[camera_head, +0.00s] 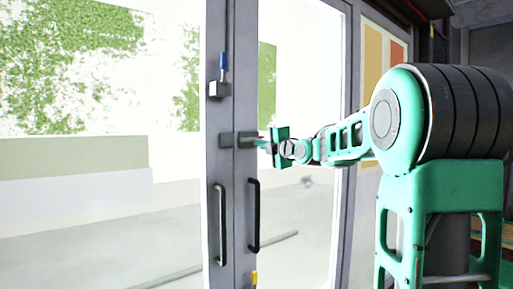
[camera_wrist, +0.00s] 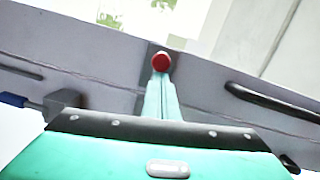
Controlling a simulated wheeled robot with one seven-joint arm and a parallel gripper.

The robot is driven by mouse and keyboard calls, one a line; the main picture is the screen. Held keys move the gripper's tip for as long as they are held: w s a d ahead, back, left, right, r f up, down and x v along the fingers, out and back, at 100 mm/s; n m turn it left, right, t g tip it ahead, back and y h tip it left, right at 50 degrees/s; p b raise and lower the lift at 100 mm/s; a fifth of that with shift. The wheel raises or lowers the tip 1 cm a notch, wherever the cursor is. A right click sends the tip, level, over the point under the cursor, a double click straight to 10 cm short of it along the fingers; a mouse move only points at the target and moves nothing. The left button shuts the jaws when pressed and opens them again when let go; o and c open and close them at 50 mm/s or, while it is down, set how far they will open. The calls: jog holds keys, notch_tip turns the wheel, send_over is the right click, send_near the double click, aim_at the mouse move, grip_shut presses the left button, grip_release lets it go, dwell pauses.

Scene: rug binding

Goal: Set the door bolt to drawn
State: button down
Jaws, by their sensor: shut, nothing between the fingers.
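The door bolt appears to be the grey metal fitting (camera_head: 226,140) across the meeting edges of the two glazed door leaves, at mid height. Its red round knob (camera_wrist: 161,62) shows in the wrist view, just beyond the fingertips. Only a speck of red shows in the head view, beside the fingers. My gripper (camera_head: 260,143) reaches in from the right, its fingers close to the fitting. In the wrist view my gripper (camera_wrist: 160,80) is shut, with its fingers together and nothing between them. The fingertips overlap the knob's lower edge; I cannot tell whether they touch it.
A grey block with a blue lever (camera_head: 223,62) sits higher on the left leaf. Two vertical pull handles, left (camera_head: 220,225) and right (camera_head: 254,215), stand below the fitting. A yellow piece (camera_head: 254,278) shows low on the right leaf. The space before the glass is clear.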

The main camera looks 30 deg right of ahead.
jog(key=s+a+f, duration=0.1)
jog(key=s+a, duration=0.3)
jog(key=s, duration=0.6)
jog(key=shift+s, duration=0.4)
jog(key=s+f+m+g+h, duration=0.1)
jog(key=s+f+m+g, duration=0.5)
jog(key=f, duration=0.6)
jog(key=s+f+m+g, duration=0.4)
jog(key=s+f+m, duration=0.3)
jog(key=f, duration=0.6)
jog(key=s+a+f+m+g, duration=0.1)
jog(key=s+f+m+g, duration=0.2)
jog(key=s, duration=0.4)
jog(key=s+a+f+m+g, duration=0.1)
jog(key=s+f+m+g, duration=0.1)
jog(key=s+f+m, duration=0.3)
jog(key=s+a+f+m+g+y, duration=0.1)
jog(key=s+f+m+g, duration=0.2)
jog(key=s, duration=0.8)
jog(key=shift+s+a+f+m+g, duration=0.15)
jog(key=shift+a+f+m+g, duration=0.2)
jog(key=shift+m, duration=0.75)
